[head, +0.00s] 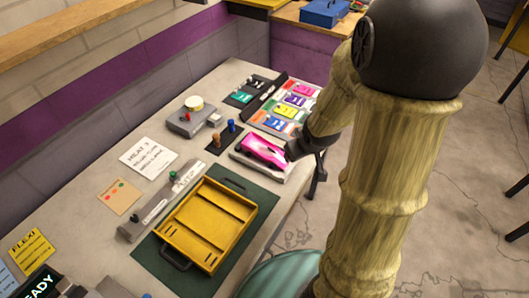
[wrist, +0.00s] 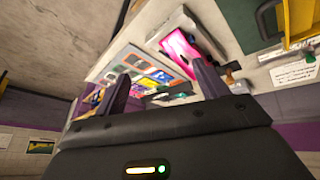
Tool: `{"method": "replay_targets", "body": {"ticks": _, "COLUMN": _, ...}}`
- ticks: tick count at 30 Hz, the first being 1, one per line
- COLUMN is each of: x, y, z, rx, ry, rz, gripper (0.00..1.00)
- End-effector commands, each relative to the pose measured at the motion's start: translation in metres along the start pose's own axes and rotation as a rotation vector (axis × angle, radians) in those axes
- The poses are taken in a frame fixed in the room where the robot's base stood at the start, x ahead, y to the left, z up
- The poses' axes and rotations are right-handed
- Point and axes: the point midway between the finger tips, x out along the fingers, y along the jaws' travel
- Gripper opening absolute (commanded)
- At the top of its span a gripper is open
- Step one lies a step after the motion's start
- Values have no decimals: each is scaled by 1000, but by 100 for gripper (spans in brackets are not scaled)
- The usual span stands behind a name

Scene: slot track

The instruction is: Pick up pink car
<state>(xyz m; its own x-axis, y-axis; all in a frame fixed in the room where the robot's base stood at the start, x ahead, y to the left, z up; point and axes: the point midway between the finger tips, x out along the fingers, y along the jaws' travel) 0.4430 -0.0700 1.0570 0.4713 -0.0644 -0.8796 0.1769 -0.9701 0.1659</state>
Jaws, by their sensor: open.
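The pink car (head: 261,149) sits on a pale grey stand (head: 270,174) near the right edge of the table in the head view. It also shows in the wrist view (wrist: 181,50), top centre, just beyond the right finger. My gripper (head: 290,151) is beside the car's right end in the head view, partly hidden by my arm. In the wrist view my gripper (wrist: 160,70) has its two fingers spread apart with nothing held between them. Whether a finger touches the car cannot be told.
A yellow tray (head: 188,237) lies on a green mat (head: 254,207) towards the front. A rack of coloured cards (head: 297,98) stands behind the car. Small brown and blue pegs (head: 217,139) and a grey control box (head: 180,124) are left of it. Bare tabletop shows between them.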

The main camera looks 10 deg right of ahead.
Motion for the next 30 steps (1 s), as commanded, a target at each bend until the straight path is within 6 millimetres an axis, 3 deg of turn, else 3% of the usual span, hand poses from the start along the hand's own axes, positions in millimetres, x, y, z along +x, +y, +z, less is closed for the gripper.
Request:
{"method": "replay_targets", "body": {"ticks": 1, "x": 14, "y": 12, "z": -4, "rx": -31, "ry": 37, "rz": -7, "gripper": 73}}
{"method": "replay_targets", "body": {"ticks": 6, "x": 51, "y": 36, "z": -21, "rx": -157, "ry": 202, "rz": -89, "gripper": 73}}
{"method": "replay_targets", "body": {"ticks": 12, "x": 77, "y": 42, "z": -19, "rx": -261, "ry": 407, "rz": -279, "gripper": 73}}
{"method": "replay_targets", "body": {"ticks": 21, "x": 75, "y": 34, "z": 3, "rx": -320, "ry": 623, "rz": -533, "gripper": 73}}
{"method": "replay_targets", "body": {"ticks": 30, "x": 74, "y": 32, "z": 4, "rx": -326, "ry": 633, "rz": -547, "gripper": 73}}
